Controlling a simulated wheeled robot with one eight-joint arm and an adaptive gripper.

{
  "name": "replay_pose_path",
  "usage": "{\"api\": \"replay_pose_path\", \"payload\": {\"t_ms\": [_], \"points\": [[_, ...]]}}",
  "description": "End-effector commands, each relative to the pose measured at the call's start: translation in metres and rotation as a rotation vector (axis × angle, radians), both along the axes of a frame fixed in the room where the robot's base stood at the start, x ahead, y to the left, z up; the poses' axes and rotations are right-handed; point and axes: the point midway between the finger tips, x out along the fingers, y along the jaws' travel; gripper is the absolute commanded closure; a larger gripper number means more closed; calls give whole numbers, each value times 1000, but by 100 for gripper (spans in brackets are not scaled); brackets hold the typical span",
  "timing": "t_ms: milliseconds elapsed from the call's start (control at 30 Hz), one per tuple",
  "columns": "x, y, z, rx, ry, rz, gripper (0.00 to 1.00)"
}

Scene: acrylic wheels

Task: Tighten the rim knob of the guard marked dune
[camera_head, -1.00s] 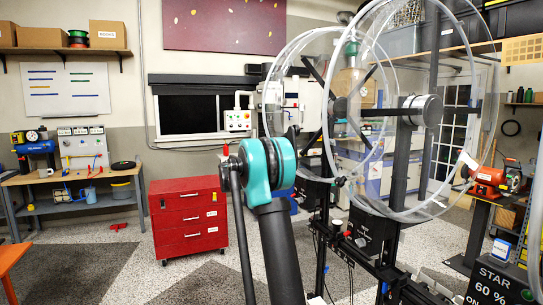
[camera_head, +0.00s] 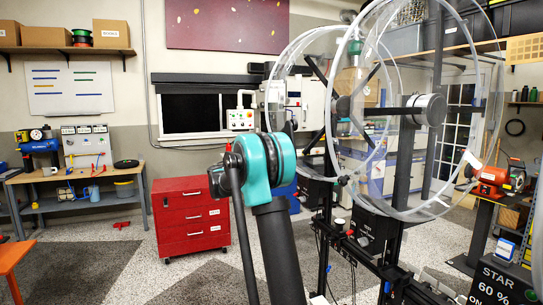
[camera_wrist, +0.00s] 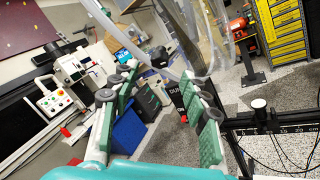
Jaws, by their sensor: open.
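Clear acrylic wheel guards show in the head view. The larger one (camera_head: 487,150) stands at right with a grey hub, and another (camera_head: 283,62) stands behind it to the left. A small dark knob-like part (camera_head: 342,181) sits low on a rim. My gripper (camera_wrist: 160,76) is open and empty in the wrist view, its green-padded fingers apart. A dark sign (camera_wrist: 177,98) reading "DUN", partly covered, shows between the fingers. A clear rim (camera_wrist: 178,38) passes beyond the fingertips. I cannot make out the dune rim knob. The gripper is not distinguishable in the head view.
A black frame with rails (camera_head: 322,240) stands under the guards. A white-topped knob (camera_wrist: 258,103) is on a scaled black bar right of my gripper. A red drawer chest (camera_head: 190,215) stands left of my arm. A dark "STAR 60 %" sign (camera_head: 500,282) is at lower right.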

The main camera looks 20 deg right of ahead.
Motion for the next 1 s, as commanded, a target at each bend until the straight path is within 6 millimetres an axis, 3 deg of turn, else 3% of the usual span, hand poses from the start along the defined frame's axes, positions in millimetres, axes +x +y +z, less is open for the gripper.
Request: {"api": "replay_pose_path", "payload": {"t_ms": [200,400,800,867,1000], "points": [[-16,35,-6,0,-1,2,54],[-23,48,-8,1,0,1,54],[-28,47,-12,17,-3,0,54],[-36,43,-18,53,-11,0,54],[-79,27,-56,251,-58,-7,54]]}}
